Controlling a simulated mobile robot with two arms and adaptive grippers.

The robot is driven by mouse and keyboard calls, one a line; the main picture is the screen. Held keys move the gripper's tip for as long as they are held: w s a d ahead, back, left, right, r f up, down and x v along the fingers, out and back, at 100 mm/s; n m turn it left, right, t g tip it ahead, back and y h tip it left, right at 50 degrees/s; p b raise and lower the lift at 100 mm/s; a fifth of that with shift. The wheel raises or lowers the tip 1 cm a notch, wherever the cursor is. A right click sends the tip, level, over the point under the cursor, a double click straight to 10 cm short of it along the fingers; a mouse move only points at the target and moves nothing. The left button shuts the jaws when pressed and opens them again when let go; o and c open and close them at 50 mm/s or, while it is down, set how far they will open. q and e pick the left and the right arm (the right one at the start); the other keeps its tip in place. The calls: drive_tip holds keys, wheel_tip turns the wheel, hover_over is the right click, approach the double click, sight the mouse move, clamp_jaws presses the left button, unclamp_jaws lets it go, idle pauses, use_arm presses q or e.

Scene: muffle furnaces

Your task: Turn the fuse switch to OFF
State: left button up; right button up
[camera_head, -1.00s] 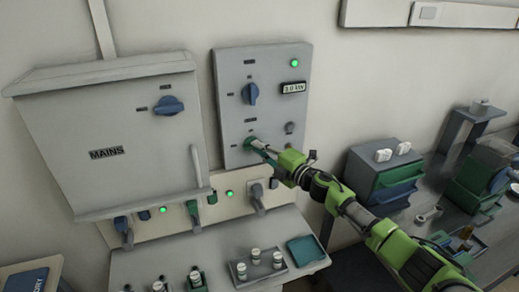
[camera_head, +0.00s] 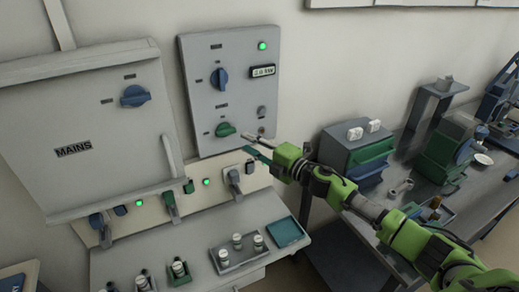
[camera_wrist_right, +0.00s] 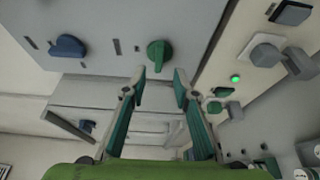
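The grey wall panel (camera_head: 200,75) carries a blue knob (camera_head: 219,77) standing upright and a green knob (camera_head: 225,129) lying roughly sideways below it. The small labels are too blurred to tell which knob is the fuse switch. My right gripper (camera_head: 256,143) is just to the right of the green knob. In the right wrist view my right gripper (camera_wrist_right: 160,78) is open and empty, its two fingers apart, with the green knob (camera_wrist_right: 159,55) just beyond the tips and apparently not touched. The blue knob (camera_wrist_right: 67,46) shows there at the left. My left gripper is not in view.
The MAINS cabinet (camera_head: 85,140) with its own blue knob (camera_head: 134,96) is left of the panel. A green lamp (camera_head: 262,46) and small display (camera_head: 263,71) are lit on the panel. Below are a ledge (camera_head: 150,240) with fuse holders and a teal tray (camera_head: 286,232). Drawers (camera_head: 357,155) stand right.

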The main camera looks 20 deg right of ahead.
drive_tip(key=shift+v, duration=2.15)
